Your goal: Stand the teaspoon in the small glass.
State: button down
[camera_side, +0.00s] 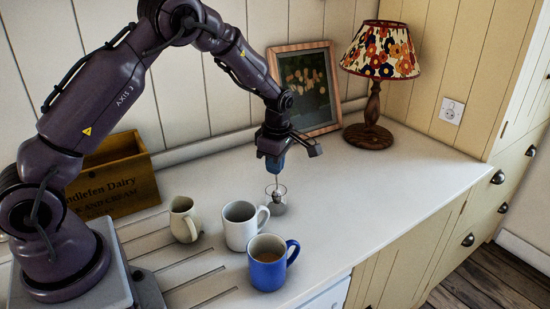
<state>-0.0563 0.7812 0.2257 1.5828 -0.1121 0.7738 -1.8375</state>
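The small glass (282,208) stands on the pale worktop, right of the white mug. The metal teaspoon (277,194) is upright over it, with its lower end at or inside the glass. I cannot tell how deep it reaches or whether it touches the bottom. My gripper (275,166) points down directly above the glass, with blue parts at its tip, and appears shut on the upper part of the teaspoon. The fingers hide the top of the spoon.
A white mug (238,230), a blue mug (266,273) of brown drink and a cream jug (183,220) stand close at left and front. A wooden crate (112,182), framed picture (306,87) and lamp (369,136) stand behind. The right worktop is clear.

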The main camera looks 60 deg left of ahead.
jog(key=shift+f, duration=0.2)
jog(key=c, duration=1.3)
grip_release()
jog(key=shift+o, duration=0.2)
jog(key=shift+r, duration=0.1)
notch_tip(320, 180, up, 13)
jog(key=d, duration=0.1)
